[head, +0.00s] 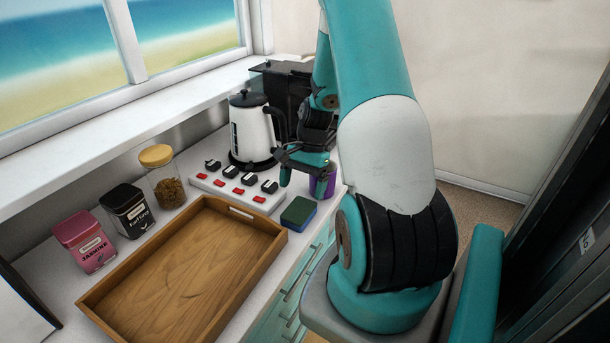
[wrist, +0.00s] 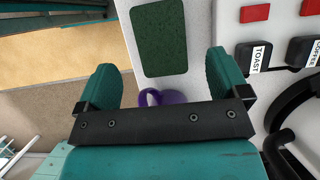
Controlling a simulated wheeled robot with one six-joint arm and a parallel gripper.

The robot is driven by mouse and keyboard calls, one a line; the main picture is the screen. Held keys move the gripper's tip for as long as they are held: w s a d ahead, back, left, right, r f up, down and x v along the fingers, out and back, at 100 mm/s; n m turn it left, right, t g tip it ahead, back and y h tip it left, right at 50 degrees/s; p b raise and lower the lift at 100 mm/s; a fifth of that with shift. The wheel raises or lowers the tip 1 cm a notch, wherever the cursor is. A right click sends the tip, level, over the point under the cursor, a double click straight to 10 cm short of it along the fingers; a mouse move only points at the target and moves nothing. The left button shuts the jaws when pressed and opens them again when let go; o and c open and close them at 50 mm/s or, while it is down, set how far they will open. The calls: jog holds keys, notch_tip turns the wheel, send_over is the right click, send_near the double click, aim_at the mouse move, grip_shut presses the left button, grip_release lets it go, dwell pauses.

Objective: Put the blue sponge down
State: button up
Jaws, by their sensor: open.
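The blue sponge (head: 294,218) lies flat on the white counter, its green scouring side up, just right of the wooden tray and in front of the switch panel. In the wrist view its green top (wrist: 160,42) shows beyond the fingertips, roughly centred between them. My gripper (head: 303,175) is open and empty, behind and above the sponge in the head view and apart from it. The fingers also show spread in the wrist view (wrist: 162,72).
A purple mug (head: 329,184) stands close by my gripper. The switch panel (head: 212,183), wooden tray (head: 240,212) and white kettle (head: 246,130) are near the sponge. A glass jar (head: 167,185) and two tins stand along the window side. The counter's front edge is close to the sponge.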

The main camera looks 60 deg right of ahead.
jog(key=v, duration=0.5)
jog(key=w+a+r+n, duration=0.1)
jog(key=a+r+n, duration=0.2)
jog(key=a, duration=0.4)
jog(key=w+a+r+n+h, duration=0.1)
jog(key=w+a+r+n, duration=0.1)
jog(key=a+r+n, duration=0.3)
jog(key=w+a+r+n, duration=0.1)
jog(key=a+r+n, duration=0.1)
jog(key=a, duration=0.6)
jog(key=s+a+r+n, duration=0.3)
jog(key=s+a+n, duration=0.4)
jog(key=a, duration=0.2)
jog(key=s+a+r+n+b, duration=0.1)
jog(key=s+a+r+n, duration=0.2)
jog(key=s+a+n, duration=0.4)
jog(key=a, duration=0.3)
jog(key=shift+y, duration=0.3)
jog(key=shift+s+a, duration=0.1)
jog(key=shift+c, duration=0.3)
